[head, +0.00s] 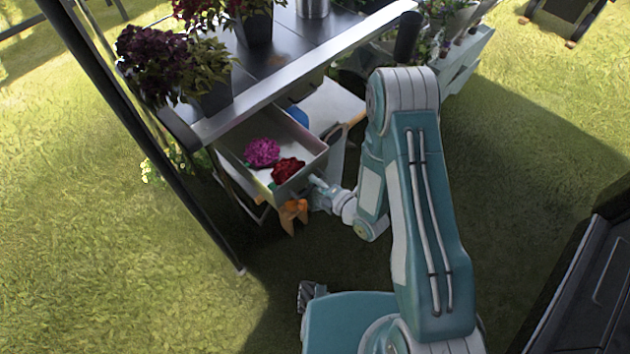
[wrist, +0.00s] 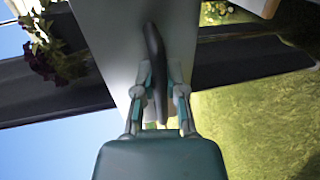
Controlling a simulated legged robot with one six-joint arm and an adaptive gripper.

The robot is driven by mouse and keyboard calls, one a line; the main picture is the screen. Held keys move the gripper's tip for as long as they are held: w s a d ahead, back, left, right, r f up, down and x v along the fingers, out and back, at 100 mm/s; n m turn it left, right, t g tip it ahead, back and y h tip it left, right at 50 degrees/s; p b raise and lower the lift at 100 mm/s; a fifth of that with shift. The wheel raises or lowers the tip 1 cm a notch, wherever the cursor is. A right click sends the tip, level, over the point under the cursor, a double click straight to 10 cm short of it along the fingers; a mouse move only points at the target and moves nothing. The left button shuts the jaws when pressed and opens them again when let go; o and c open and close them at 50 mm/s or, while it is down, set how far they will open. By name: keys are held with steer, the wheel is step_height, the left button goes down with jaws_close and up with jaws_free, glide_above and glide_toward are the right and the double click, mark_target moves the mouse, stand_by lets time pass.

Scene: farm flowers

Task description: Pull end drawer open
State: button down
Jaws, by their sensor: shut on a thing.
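The end drawer (head: 308,168) juts out from under the end of the table, open, with its inside showing. A magenta flower (head: 262,152) and a dark red flower (head: 287,170) lie in it. My gripper (head: 316,186) is at the drawer's front face. In the wrist view my gripper (wrist: 161,88) has one finger on each side of a dark curved handle (wrist: 155,50) and is shut on it. The handle stands out from the pale drawer front (wrist: 112,30). The handle is hidden in the head view.
The table (head: 290,88) bears potted plants, including a purple-leaved one (head: 150,65). A dark post (head: 140,130) stands left of the drawer. An orange object (head: 293,213) is just below the drawer front. A dark boxy object (head: 595,275) is at lower right. Open grass lies left.

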steer(key=c, duration=0.7)
jaws_free()
steer(key=shift+s+f, duration=0.2)
steer(key=shift+r, duration=0.1)
steer(key=v, duration=1.2)
steer(key=shift+w, duration=0.1)
